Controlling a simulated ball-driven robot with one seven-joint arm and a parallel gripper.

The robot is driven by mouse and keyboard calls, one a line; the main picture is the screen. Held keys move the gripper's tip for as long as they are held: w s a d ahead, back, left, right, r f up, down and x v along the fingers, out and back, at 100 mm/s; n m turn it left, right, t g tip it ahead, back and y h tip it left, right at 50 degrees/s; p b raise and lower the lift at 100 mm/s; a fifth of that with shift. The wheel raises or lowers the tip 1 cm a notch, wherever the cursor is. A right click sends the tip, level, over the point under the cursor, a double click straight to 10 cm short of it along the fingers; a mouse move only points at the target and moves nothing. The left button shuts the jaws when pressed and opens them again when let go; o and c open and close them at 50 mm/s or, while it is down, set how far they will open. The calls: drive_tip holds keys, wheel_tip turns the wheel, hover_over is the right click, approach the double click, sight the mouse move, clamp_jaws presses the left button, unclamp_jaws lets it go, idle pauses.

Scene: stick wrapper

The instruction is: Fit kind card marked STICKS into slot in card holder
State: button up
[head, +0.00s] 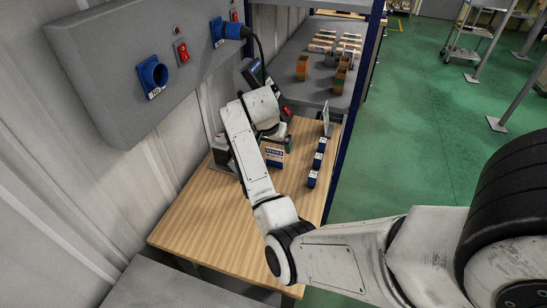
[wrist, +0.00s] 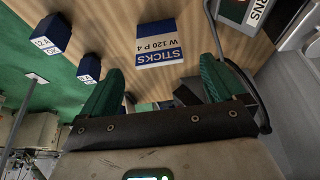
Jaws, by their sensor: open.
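The card marked STICKS (wrist: 160,57), white and dark blue with "W 120 P 4" on it, is on the wooden table. It also shows in the head view (head: 273,163), partly behind my arm. My gripper (wrist: 160,80) is open, with its two green fingers apart and nothing between them. The card is beyond the fingertips, roughly between them in the wrist view. A grey-framed piece (wrist: 233,12) with a partly cut-off word shows at the top right of the wrist view; I cannot tell whether it is the card holder, and no slot is clear.
Small blue blocks with white labels (head: 312,179) stand in a row along the table's right side. A thin upright plate (head: 326,119) is behind them. A grey shelf (head: 312,84) with boxes adjoins the far end. The near wooden tabletop (head: 205,213) is clear.

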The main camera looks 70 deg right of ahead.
sight(274, 150)
drive_tip(key=shift+p+x, duration=0.65)
drive_tip(key=shift+x, duration=1.95)
drive_tip(key=shift+a, duration=0.1)
drive_tip(key=c, duration=1.2)
